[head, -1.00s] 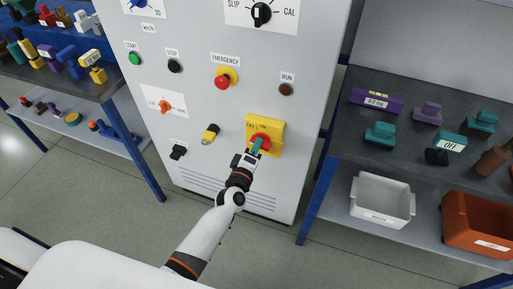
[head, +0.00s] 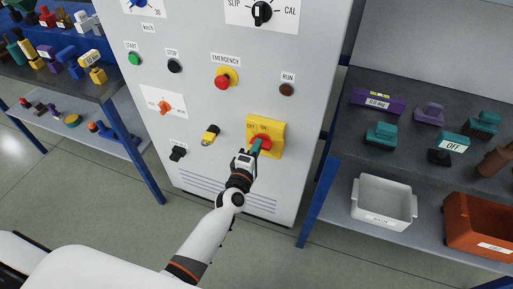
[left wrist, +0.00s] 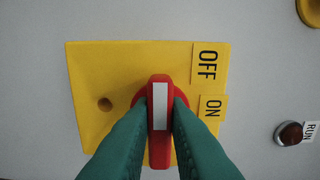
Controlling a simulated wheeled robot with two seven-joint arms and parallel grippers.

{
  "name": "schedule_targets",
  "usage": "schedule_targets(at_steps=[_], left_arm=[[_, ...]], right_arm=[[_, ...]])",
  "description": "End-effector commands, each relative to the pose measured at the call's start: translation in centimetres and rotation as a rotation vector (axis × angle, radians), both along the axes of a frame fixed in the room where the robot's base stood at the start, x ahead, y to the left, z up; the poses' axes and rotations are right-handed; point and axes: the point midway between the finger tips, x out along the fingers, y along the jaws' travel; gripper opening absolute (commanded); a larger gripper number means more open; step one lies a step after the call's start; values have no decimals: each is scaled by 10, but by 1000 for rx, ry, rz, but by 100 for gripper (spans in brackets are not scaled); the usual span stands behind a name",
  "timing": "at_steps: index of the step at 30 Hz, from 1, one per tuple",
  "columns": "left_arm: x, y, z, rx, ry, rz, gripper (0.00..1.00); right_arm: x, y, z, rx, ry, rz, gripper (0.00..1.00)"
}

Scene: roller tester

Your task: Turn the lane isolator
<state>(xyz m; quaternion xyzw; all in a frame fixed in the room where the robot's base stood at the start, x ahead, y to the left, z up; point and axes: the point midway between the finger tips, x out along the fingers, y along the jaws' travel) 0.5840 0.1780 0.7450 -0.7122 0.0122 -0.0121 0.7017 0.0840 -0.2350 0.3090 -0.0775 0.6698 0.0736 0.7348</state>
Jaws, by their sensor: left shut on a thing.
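The lane isolator is a red rotary handle (head: 264,141) on a yellow plate (head: 277,129), low on the right of the grey cabinet front. In the left wrist view the red handle (left wrist: 160,158) has a white stripe and stands upright in the picture, across the direction in which the ON label (left wrist: 212,108) lies. The OFF label (left wrist: 208,64) is beside ON. My left gripper (head: 258,146) is shut on the handle; its teal fingers (left wrist: 160,120) press on both sides and hide part of the red base. My right gripper is not in view.
The cabinet (head: 205,105) also carries a red emergency button (head: 222,82), a run lamp (head: 286,89), an orange knob (head: 165,107) and a yellow key-like switch (head: 210,135). Shelving with loose parts stands on both sides. A white bin (head: 383,200) is at lower right.

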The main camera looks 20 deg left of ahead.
Motion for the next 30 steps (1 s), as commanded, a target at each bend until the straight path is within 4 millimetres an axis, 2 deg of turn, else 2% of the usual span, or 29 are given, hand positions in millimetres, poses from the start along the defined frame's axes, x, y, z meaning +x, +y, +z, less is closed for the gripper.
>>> schedule_targets(at_steps=[2,3,6,7,15,19,30], left_arm=[[0,0,-1,-4,2,0,0],[0,0,-1,-4,2,0,18],[0,0,-1,-3,2,0,34],[0,0,-1,-2,2,0,36],[-1,0,0,-1,1,0,36],[-11,0,-1,-1,2,0,36],[-86,3,-2,1,4,0,36]], right_arm=[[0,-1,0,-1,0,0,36],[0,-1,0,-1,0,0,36],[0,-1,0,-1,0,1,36],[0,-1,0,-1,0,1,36],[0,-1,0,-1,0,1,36],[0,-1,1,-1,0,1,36],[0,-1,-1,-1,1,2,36]])
